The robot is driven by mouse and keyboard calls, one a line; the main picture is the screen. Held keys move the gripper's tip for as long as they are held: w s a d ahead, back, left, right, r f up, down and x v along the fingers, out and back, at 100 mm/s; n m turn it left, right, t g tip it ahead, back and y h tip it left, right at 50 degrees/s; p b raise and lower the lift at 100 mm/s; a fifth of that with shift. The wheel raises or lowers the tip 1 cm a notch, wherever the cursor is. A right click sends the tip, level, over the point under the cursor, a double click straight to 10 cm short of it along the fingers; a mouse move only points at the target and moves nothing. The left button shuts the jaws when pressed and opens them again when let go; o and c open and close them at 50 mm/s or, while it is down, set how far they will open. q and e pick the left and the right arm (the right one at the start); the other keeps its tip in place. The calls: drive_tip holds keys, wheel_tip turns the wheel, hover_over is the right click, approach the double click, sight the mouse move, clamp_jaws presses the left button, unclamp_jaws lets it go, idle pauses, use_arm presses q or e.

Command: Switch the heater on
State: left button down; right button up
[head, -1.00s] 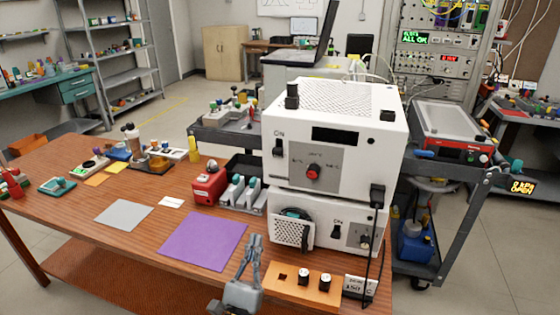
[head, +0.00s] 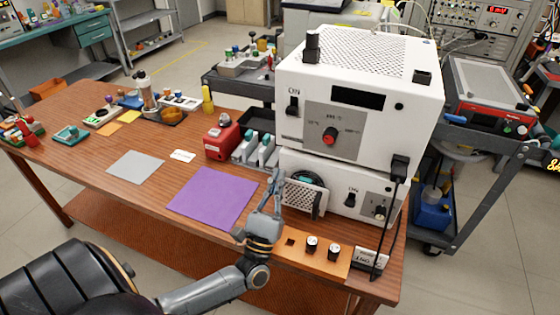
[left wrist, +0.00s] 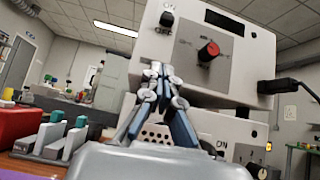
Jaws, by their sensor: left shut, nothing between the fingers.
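Two white units are stacked on the wooden table. The upper unit (head: 416,98) has a red dial (head: 330,135), a dark display and a black switch (head: 293,103) under an ON label. The lower unit (head: 330,210) has a round fan behind a perforated plate and its own black ON switch (head: 351,199). I cannot tell which is the heater. My left gripper (head: 277,176) is shut and empty, just in front of the lower unit's left side. In the left wrist view its fingertips (left wrist: 157,70) point up, below and left of the red dial (left wrist: 208,50). The upper switch (left wrist: 166,19) shows above them.
A red box (head: 221,140) and grey holders (head: 252,150) stand left of the units. A black cable hangs at their right. A purple sheet (head: 212,195) lies flat.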

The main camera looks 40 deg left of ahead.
sight(290, 112)
use_arm(q)
drive_tip(key=p+x, duration=0.3)
drive_tip(key=x, duration=0.6)
drive_tip(key=shift+s+d+r, duration=0.1)
drive_tip(key=shift+r, duration=0.2)
wheel_tip(290, 112, up, 2)
drive_tip(key=shift+s+r+p, duration=0.1)
drive_tip(key=shift+p, duration=0.85)
drive_tip(key=shift+r, duration=0.45)
use_arm(e)
drive_tip(key=r, duration=0.3)
drive_tip(key=w+r, duration=0.1)
drive_tip(key=r, duration=0.1)
drive_tip(key=shift+w+r, duration=0.15)
drive_tip(key=shift+r, duration=0.25)
use_arm(q)
drive_tip(key=shift+r+p, duration=0.55)
drive_tip(key=shift+r, duration=0.9)
use_arm(e)
drive_tip(key=shift+r, duration=0.35)
use_arm(q)
drive_tip(key=shift+f, duration=0.1)
use_arm(e)
drive_tip(key=shift+f, duration=0.1)
